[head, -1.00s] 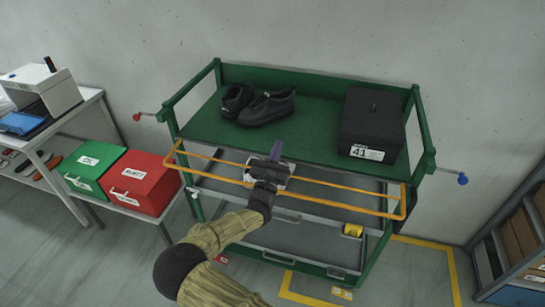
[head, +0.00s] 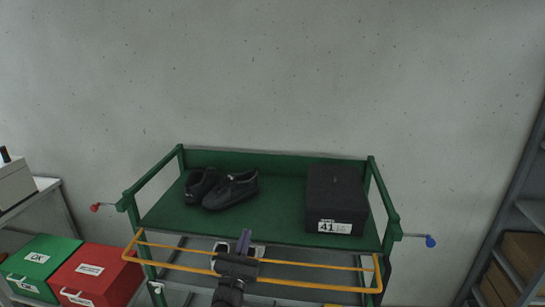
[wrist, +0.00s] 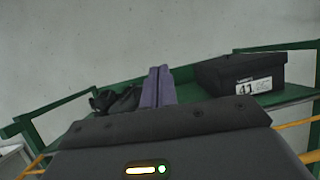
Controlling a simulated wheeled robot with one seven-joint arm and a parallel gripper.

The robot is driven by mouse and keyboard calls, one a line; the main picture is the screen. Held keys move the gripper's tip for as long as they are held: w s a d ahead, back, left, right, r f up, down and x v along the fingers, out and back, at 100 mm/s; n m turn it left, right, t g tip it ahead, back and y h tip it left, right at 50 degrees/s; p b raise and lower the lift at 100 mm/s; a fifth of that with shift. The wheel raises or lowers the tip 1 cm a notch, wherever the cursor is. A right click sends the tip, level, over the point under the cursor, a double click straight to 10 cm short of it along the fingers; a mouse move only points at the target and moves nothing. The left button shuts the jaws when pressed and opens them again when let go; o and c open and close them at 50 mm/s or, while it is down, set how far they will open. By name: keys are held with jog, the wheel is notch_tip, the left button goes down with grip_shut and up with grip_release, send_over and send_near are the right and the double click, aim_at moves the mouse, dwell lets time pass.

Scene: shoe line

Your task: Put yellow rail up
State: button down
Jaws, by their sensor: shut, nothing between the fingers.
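The yellow rail (head: 305,284) is a long rectangular loop across the front of the green cart (head: 275,233). It hangs low, below the level of the top shelf, in the head view. My gripper (head: 244,237) is at the middle of the rail in that view, its purple fingers together and pointing up past the shelf's front edge. In the wrist view the shut fingers (wrist: 158,86) stand upright with nothing between them. Parts of the rail show at both lower corners there; its middle is hidden behind my wrist, so I cannot tell whether the fingers touch it.
Black shoes (head: 232,190) and a black box marked 41 (head: 336,197) stand on the top shelf. A red-tipped handle (head: 96,207) and a blue-tipped handle (head: 430,241) stick out at the sides. Green (head: 38,262) and red (head: 95,270) boxes are at left, shelving (head: 520,210) at right.

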jog(key=s+d+f+m+g+h, duration=0.1)
jog(key=d+f+m+g+h, duration=0.1)
jog(key=d+m+g+h, duration=0.55)
jog(key=s+d+f+m+g+h, duration=0.15)
jog(key=d+m, duration=0.25)
jog(key=d, duration=0.7)
jog(key=s+d+f+m+g+b, duration=0.1)
jog(key=s+d+f+m+g, duration=0.2)
jog(key=d+g, duration=0.15)
jog(key=s+d+f+m+g+b, duration=0.1)
jog(key=s+d+f+m+g, duration=0.25)
jog(key=d, duration=0.25)
jog(key=s+d+f+m+g+y, duration=0.25)
jog(key=s+m+g+y, duration=0.25)
jog(key=s+m, duration=0.3)
jog(key=s+a+r+m+t+y+b, duration=0.2)
jog(key=s+a+r+m+y, duration=0.3)
jog(key=s+r+m+y, duration=0.1)
jog(key=shift+s+m+y, duration=0.7)
jog(key=shift+s+y, duration=0.05)
jog(key=shift+y, duration=0.25)
jog(key=shift+a+f, duration=0.1)
